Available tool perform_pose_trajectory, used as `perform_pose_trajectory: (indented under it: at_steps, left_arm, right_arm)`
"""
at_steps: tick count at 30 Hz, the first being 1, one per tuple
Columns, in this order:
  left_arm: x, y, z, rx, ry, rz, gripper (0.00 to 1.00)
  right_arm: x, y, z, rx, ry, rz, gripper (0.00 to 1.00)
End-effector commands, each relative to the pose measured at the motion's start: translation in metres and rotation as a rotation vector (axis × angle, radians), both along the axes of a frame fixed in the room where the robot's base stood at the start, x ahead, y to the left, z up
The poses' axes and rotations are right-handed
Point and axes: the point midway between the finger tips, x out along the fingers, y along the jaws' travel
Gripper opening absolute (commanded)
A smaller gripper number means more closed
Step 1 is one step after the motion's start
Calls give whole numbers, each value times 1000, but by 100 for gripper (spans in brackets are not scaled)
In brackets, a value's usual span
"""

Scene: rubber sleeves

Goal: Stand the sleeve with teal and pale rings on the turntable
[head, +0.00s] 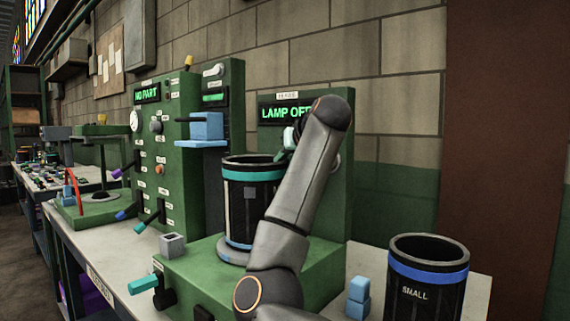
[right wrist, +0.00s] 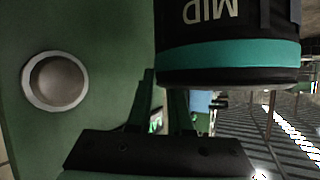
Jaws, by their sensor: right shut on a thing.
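A black sleeve (head: 240,205) with a teal ring near its top stands upright in the middle of the head view. A pale bluish band shows at its foot, over the light disc of the turntable (head: 228,256) on a green base. In the right wrist view the sleeve (right wrist: 225,20) appears upside down, with "MID" lettering and the teal ring. My right gripper (head: 284,152) is shut on the sleeve's wall at the rim, partly hidden behind my arm. Whether the sleeve's foot touches the turntable is hard to tell. My left gripper is out of view.
A black sleeve with a blue ring (head: 427,272), marked "SMALL", stands at the front right. A green panel reads "LAMP OFF" (head: 285,112); another reads "NO PART" (head: 148,95). A teal-handled lever (head: 142,284) juts out at the front.

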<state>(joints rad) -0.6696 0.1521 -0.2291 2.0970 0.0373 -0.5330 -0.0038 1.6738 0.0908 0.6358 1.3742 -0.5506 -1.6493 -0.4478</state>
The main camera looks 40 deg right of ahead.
Motion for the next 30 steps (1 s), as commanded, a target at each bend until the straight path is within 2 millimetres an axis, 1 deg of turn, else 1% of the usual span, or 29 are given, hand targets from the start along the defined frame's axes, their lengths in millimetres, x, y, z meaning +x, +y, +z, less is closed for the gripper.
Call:
perform_pose_trajectory:
  at_steps: [2, 5, 6, 12, 14, 23, 26, 30]
  left_arm:
    - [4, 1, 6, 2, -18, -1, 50]
    - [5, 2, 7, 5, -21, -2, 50]
    - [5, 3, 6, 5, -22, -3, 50]
    - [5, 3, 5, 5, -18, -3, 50]
    - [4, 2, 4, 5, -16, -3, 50]
    - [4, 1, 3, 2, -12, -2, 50]
    - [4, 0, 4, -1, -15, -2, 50]
    - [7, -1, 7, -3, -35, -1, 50]
  right_arm:
    - [0, 1, 1, 0, -4, 1, 0]
    - [0, 1, 1, 0, -3, 3, 0]
    - [1, 1, -3, 2, 6, 3, 22]
    - [1, 1, -2, 2, 6, 3, 44]
    - [1, 1, -2, 2, 6, 3, 49]
    - [-2, 2, 0, 1, 4, 2, 49]
    - [-11, 5, 5, 1, 2, 0, 49]
    - [-35, 15, 18, 1, 0, 0, 49]
